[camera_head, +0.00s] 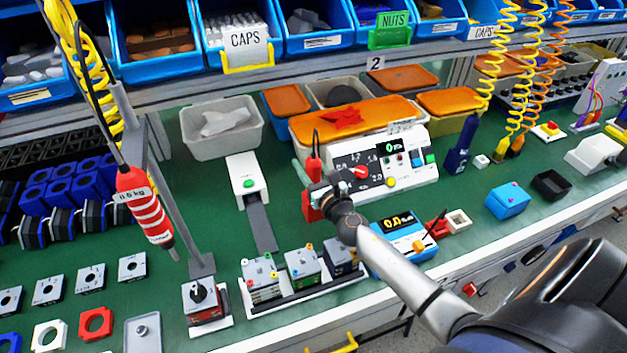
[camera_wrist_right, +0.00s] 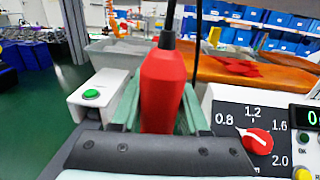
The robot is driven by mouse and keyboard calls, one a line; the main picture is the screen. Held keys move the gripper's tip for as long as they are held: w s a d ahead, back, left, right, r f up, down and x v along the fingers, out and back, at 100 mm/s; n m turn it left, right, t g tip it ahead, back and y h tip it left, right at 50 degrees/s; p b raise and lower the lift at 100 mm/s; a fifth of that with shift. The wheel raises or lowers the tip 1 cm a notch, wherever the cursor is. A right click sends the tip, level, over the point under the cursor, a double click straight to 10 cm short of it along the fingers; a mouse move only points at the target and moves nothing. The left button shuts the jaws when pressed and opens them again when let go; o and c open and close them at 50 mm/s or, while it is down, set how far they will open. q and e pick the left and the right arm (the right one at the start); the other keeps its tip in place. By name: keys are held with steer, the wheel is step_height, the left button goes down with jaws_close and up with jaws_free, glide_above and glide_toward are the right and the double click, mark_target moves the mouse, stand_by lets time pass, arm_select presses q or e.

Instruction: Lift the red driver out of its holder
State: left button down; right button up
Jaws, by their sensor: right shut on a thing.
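The red driver (camera_head: 314,168) stands roughly upright left of the white control panel, with a black cable at its top. In the right wrist view the red driver (camera_wrist_right: 163,92) fills the space between two pale green fingers. My right gripper (camera_head: 308,177) is shut on it, and the fingers of the right gripper (camera_wrist_right: 160,108) lie along its sides. A red part (camera_head: 311,207) shows below the gripper; I cannot tell whether it is the holder or the driver's lower end. The holder is not clearly seen. My left gripper is not in view.
The control panel (camera_head: 400,163) with a red dial stands close on the right. A white box with a green button (camera_head: 246,177) is on the left. A striped red tool (camera_head: 145,207) hangs at far left. A blue meter (camera_head: 402,240) and a block tray (camera_head: 302,291) are nearer the front.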

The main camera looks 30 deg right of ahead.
jaws_close()
steer(key=shift+r, duration=0.1)
stand_by(0.3)
step_height(320, 180, up, 10)
steer(key=p, duration=0.3)
stand_by(0.4)
steer(key=shift+o, duration=1.2)
jaws_free()
jaws_close()
